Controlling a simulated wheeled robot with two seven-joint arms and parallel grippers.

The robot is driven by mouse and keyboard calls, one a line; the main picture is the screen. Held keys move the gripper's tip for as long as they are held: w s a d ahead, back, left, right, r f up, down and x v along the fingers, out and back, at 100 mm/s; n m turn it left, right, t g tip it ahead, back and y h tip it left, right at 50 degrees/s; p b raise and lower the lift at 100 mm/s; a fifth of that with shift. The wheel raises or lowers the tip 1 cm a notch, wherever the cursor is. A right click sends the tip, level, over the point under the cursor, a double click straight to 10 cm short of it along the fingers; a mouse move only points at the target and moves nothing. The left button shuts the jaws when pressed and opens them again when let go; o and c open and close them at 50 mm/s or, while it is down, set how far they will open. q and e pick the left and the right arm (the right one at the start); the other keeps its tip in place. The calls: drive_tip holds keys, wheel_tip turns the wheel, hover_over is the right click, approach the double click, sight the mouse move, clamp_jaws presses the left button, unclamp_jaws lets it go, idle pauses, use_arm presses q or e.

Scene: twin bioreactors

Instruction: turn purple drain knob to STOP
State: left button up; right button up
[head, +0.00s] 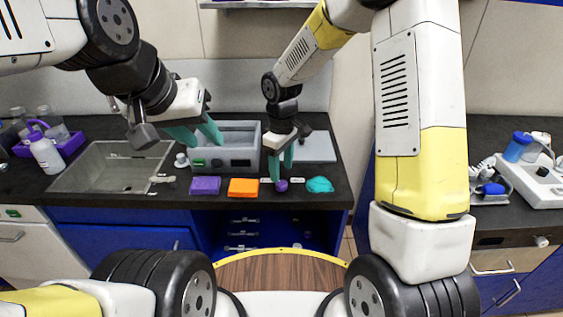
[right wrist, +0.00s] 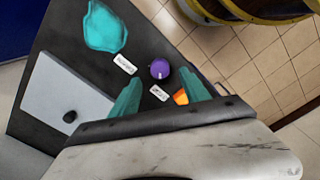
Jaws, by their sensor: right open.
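The purple drain knob (head: 281,185) sits near the front edge of the black counter, with a small white label on either side. In the right wrist view the knob (right wrist: 160,69) shows a pale pointer mark; the label words are too small to read surely. My right gripper (head: 281,168) is above and just behind the knob, pointing down. In the right wrist view its teal fingers (right wrist: 160,92) are apart, with the knob beyond and between their tips, apparently not gripped. My left gripper (head: 207,140) is over the grey box; its teal fingers look apart and empty.
A grey box (head: 240,153) with a green panel stands behind the knob. A purple block (head: 205,185) and an orange block (head: 243,187) lie left of it, a teal lump (head: 319,185) right. A sink (head: 110,165) is further left; a grey plate (head: 316,147) lies behind right.

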drive_tip(key=shift+r, duration=1.5)
wheel_tip(320, 180, up, 6)
drive_tip(key=m+t, duration=0.1)
drive_tip(key=m, duration=0.1)
hover_over(282, 183)
drive_tip(key=s+d, duration=0.1)
drive_tip(key=d, duration=0.2)
drive_tip(key=s+d+r+m+t+y, duration=0.1)
drive_tip(key=s+d+r+m+t, duration=0.1)
drive_tip(key=s+d+r+m, duration=0.2)
drive_tip(key=s+d+r+m+t+y, duration=0.1)
drive_tip(key=s+d+r+m+t, duration=0.2)
drive_tip(key=s+d+r, duration=0.4)
drive_tip(key=s+r+m, duration=0.1)
drive_tip(key=s+r, duration=0.1)
drive_tip(key=s, duration=0.5)
drive_tip(key=shift+r+m, duration=0.35)
drive_tip(key=shift+m, duration=0.05)
